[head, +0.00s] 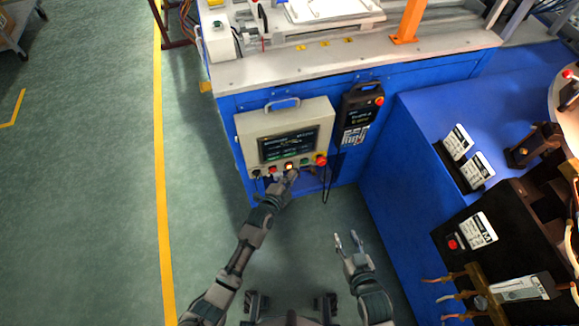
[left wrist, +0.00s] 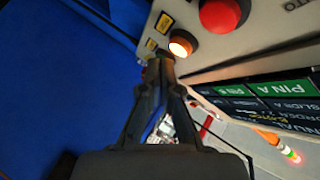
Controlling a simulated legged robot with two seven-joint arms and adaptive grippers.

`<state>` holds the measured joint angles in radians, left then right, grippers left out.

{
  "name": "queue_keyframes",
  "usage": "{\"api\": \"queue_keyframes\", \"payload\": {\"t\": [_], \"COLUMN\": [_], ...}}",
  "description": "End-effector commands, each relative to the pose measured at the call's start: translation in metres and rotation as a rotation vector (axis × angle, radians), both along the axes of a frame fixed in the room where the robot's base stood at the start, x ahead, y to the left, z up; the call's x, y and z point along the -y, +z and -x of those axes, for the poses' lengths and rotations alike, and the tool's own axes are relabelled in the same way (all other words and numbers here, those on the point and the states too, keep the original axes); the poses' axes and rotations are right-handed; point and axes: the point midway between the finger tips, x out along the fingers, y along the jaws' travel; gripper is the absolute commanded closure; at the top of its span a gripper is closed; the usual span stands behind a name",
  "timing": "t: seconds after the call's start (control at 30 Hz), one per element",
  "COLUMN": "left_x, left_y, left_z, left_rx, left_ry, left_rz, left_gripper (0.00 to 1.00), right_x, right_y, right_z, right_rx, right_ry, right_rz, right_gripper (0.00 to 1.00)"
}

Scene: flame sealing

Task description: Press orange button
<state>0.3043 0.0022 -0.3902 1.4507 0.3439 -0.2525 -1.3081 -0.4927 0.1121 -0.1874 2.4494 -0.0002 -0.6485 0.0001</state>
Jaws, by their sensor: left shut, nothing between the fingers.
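The orange button (head: 289,166) glows in the lower row of the beige control panel (head: 318,112). In the left wrist view the lit orange button (left wrist: 180,46) is at the top centre, just right of my fingertips. My left gripper (head: 291,175) is shut and empty, with its tips at the panel's lower edge right by the orange button. The left wrist view shows the closed tips (left wrist: 160,58) close beside it; I cannot tell whether they touch it. My right gripper (head: 346,240) is open and empty, low over the floor, away from the panel.
A red button (head: 272,170) and a green button (head: 304,162) flank the orange one. A red emergency knob (head: 321,159) is at the panel's right corner. A black pendant (head: 361,105) hangs to the right. A blue cabinet (head: 385,165) stands right; green floor (head: 90,200) is clear left.

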Motion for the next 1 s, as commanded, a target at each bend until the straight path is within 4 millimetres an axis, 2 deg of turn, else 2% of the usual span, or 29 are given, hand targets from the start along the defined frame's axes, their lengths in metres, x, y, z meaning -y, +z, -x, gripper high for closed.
{"api": "queue_keyframes", "payload": {"t": [1.0], "left_x": [-0.003], "left_y": [0.0018], "left_z": [-0.0077], "left_rx": [0.0], "left_ry": [0.0], "left_rz": [0.0], "left_gripper": [1.0], "right_x": [-0.0001], "right_y": [0.0005], "right_z": [0.0002], "right_rx": [0.0], "right_ry": [0.0], "right_rz": [0.0], "right_gripper": [0.6]}}
